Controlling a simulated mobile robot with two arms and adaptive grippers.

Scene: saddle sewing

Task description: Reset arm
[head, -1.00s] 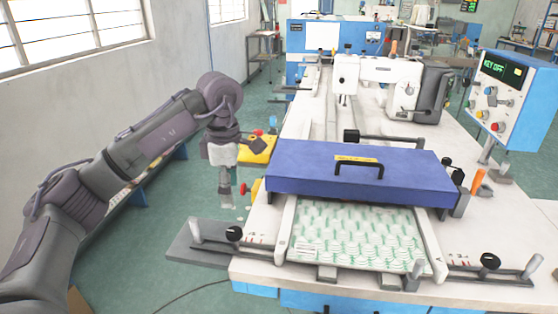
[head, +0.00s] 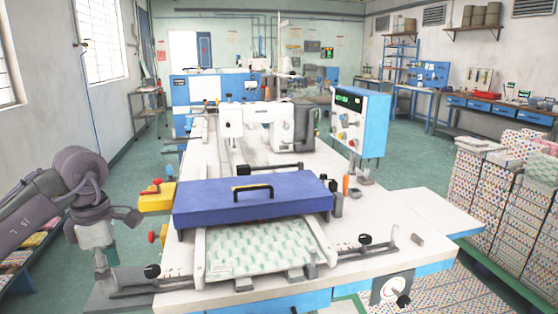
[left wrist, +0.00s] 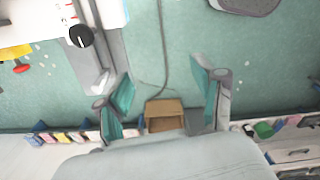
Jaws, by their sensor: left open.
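My left arm comes in from the left in the head view, its wrist bent downward. My left gripper (head: 104,262) hangs pointing down beside the left edge of the white sewing table (head: 375,215). In the left wrist view, its two teal-padded fingers (left wrist: 163,95) stand wide apart with nothing between them close up. The floor and an open brown box (left wrist: 164,106) show beyond the fingers. My right arm and gripper are not in view.
A blue cover (head: 270,203) with a black handle lies over a patterned sheet (head: 255,250) on the table. A yellow box (head: 157,197) with red knobs is at the table's left edge, near my gripper. Patterned stacks (head: 490,190) stand at right.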

